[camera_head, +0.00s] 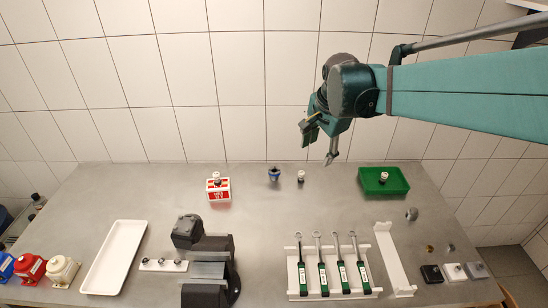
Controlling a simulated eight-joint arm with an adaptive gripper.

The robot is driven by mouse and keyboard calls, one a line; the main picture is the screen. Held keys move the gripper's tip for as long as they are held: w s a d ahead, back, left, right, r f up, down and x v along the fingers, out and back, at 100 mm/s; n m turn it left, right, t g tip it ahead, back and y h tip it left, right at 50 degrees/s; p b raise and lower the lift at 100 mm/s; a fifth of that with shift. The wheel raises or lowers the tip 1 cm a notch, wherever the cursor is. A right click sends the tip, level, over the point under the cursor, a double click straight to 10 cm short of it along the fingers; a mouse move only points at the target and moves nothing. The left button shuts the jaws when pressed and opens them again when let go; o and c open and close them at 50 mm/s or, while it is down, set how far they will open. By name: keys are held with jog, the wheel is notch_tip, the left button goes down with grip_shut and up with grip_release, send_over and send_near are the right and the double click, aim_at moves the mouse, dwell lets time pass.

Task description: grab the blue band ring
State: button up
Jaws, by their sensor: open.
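A small blue ring-like piece (274,174) with a dark top stands near the back of the grey table, left of centre. It is the only small ring-like piece there that looks blue; its fine detail is too small to tell. My gripper (317,145) hangs from my arm at the upper right, fingers spread and pointing down, with nothing between them. In the picture it is above and to the right of the blue piece, apart from it.
A small dark-and-white piece (300,177) stands just right of the blue one. A red-and-white box (218,196) is to the left, a green tray (399,186) to the right. A vise (208,262) and a wrench rack (303,287) stand in front. The table's middle is clear.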

jog(key=w+a+f+m+g, duration=0.1)
jog(key=w+a+f+m, duration=0.2)
jog(key=w+f, duration=0.3)
jog(key=w+a+f+m+g, duration=0.1)
jog(key=w+a+f+m, duration=0.25)
jog(key=w, duration=0.55)
jog(key=m+g+b, duration=0.1)
jog(key=m+g, duration=0.1)
jog(key=m, duration=0.4)
send_near(274, 175)
jog(key=shift+n, duration=0.25)
jog(key=w+f, duration=0.3)
jog(key=shift+f, duration=0.1)
jog(key=shift+f, duration=1.3)
jog(key=shift+s+f, duration=0.2)
jog(key=shift+f, duration=2.4)
jog(key=c, duration=1.1)
